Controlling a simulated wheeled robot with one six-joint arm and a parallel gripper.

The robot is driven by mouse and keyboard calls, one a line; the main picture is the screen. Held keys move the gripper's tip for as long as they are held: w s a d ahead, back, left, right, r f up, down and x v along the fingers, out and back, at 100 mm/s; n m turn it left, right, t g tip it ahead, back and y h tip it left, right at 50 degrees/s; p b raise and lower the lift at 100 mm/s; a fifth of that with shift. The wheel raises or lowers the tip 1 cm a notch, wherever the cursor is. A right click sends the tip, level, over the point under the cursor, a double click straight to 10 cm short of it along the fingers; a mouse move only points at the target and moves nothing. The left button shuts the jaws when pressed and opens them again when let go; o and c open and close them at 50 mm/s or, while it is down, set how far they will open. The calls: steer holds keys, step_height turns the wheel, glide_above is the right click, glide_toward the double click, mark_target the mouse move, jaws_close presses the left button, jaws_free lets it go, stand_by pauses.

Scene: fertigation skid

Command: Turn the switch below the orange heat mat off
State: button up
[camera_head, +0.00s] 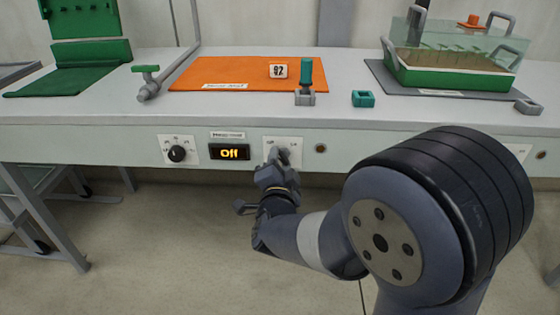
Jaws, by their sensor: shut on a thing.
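The orange heat mat (225,72) lies flat on the bench top, with a white label on its front edge. Below it, on the bench's front panel, are a black rotary knob (177,154) on a white plate and a small display (230,152) reading "Off" in yellow. To the right of the display is another white switch plate (297,147). My gripper (280,157) is at this right plate, shut on a switch that it mostly hides. I cannot make out the switch's position.
On the mat's right side stand a small white tag reading 92 (278,71) and a teal-handled tool in a grey holder (305,98). A teal block (363,99) is to the right. A green tray with a clear cover (455,75) stands at the back right. A green-handled valve (147,80) is left of the mat.

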steer(key=shift+f+n, duration=0.1)
steer(key=shift+n, duration=1)
steer(key=o, duration=1)
steer(key=shift+s, duration=0.1)
steer(key=s+p, duration=0.2)
steer(key=s, duration=0.8)
steer(key=shift+s+a+p, duration=0.15)
steer(key=shift+s+p, duration=0.15)
steer(key=shift+s, duration=0.05)
